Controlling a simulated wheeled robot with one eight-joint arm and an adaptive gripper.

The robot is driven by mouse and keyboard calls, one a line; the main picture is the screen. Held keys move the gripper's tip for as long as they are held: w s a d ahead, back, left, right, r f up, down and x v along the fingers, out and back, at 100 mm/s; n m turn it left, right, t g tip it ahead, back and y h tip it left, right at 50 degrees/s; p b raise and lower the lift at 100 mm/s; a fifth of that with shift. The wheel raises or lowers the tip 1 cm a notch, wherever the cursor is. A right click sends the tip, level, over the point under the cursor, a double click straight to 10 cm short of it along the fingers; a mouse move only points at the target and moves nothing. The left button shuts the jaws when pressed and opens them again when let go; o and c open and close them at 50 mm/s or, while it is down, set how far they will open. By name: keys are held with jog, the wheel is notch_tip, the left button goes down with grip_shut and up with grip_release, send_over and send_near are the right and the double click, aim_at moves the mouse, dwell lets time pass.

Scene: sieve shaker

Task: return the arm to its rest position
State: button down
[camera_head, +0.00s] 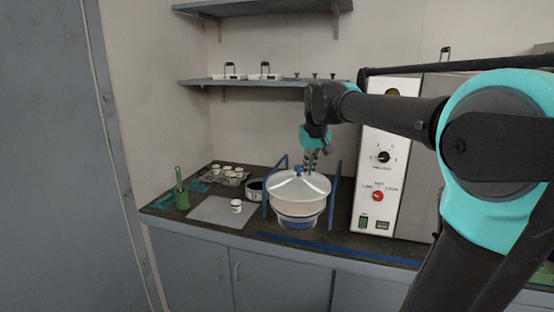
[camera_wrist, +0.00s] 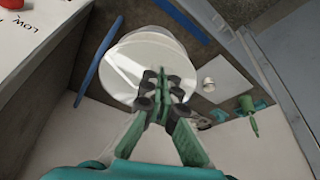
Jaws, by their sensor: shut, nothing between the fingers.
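My gripper (camera_head: 311,166) hangs at the end of my outstretched arm, pointing down over the sieve shaker (camera_head: 297,195). In the wrist view my gripper (camera_wrist: 165,89) has its fingers together with nothing between them. The shaker's white round lid (camera_wrist: 133,55) lies behind the fingers in that view. In the head view the lid has a blue knob, and blue bars stand on either side of the shaker. Whether the fingertips touch the lid is hard to tell, but they appear above it.
A white control box (camera_head: 385,150) with a knob and red button stands right of the shaker. On the left are a grey mat (camera_head: 215,212) with a small cup (camera_head: 236,205), a tray of cups (camera_head: 228,175) and a green scoop (camera_head: 181,190). A wall shelf (camera_head: 265,82) is behind.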

jog(key=s+d+f, duration=0.4)
jog(key=s+f, duration=0.7)
jog(key=f, duration=0.3)
jog(key=s+d+f+m, duration=0.1)
jog(key=s+d+f, duration=0.4)
jog(key=s+f, duration=0.6)
notch_tip(320, 180, down, 4)
jog(key=shift+s+f+m+h, duration=0.1)
jog(key=shift+s+m+h, duration=0.2)
jog(key=shift+s, duration=0.1)
